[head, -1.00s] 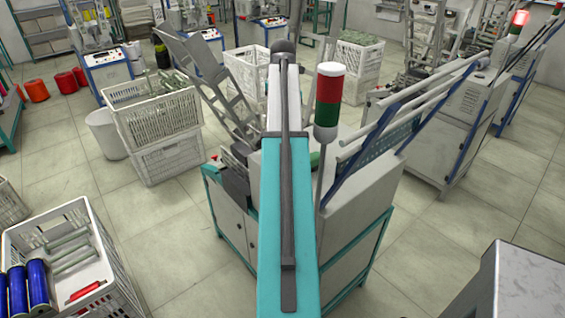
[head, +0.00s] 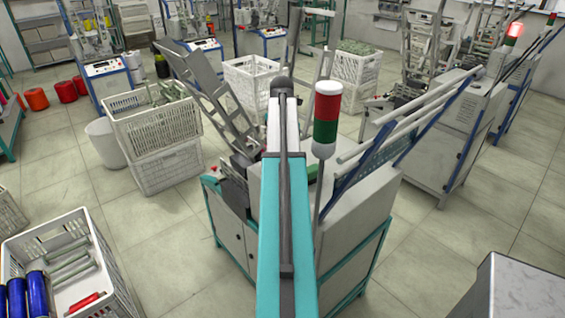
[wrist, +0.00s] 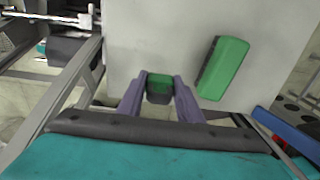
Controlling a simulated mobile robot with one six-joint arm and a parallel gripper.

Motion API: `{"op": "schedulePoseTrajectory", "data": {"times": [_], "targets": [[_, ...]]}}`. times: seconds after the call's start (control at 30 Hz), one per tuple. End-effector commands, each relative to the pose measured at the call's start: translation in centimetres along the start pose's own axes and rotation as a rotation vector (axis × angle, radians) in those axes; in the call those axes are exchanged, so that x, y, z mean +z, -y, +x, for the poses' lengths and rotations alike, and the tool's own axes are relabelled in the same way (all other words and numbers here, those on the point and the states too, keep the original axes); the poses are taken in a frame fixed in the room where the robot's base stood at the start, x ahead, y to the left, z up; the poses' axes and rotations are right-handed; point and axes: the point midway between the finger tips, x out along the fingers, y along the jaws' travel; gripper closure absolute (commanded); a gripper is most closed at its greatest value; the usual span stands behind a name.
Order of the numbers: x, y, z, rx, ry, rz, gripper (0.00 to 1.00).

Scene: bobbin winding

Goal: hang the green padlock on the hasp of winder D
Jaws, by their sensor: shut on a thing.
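In the wrist view my gripper (wrist: 160,90) is shut on a small green block with a dark lower part, which looks like the green padlock (wrist: 160,84). Its shackle cannot be made out. It is in front of a pale grey machine panel (wrist: 185,30); I cannot tell whether it touches it. In the head view my arm hides the gripper and the padlock. The machine ahead is a grey winder on a teal frame (head: 362,262) with a red and green stack light (head: 327,112). No hasp or letter D can be made out.
A larger green block (wrist: 222,67) sits on the panel right of my gripper. A blue bar (wrist: 285,133) is at lower right. White crates (head: 155,125) stand left of the winder, and another crate (head: 100,240) is nearer. Open floor (head: 165,235) lies between.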

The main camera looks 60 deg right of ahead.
Motion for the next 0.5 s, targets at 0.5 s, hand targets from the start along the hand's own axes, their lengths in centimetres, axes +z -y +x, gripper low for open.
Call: {"op": "schedulePoseTrajectory", "data": {"times": [0.5], "targets": [[0.01,0.12,0.85,-0.002,-0.001,0.001,0.91]]}}
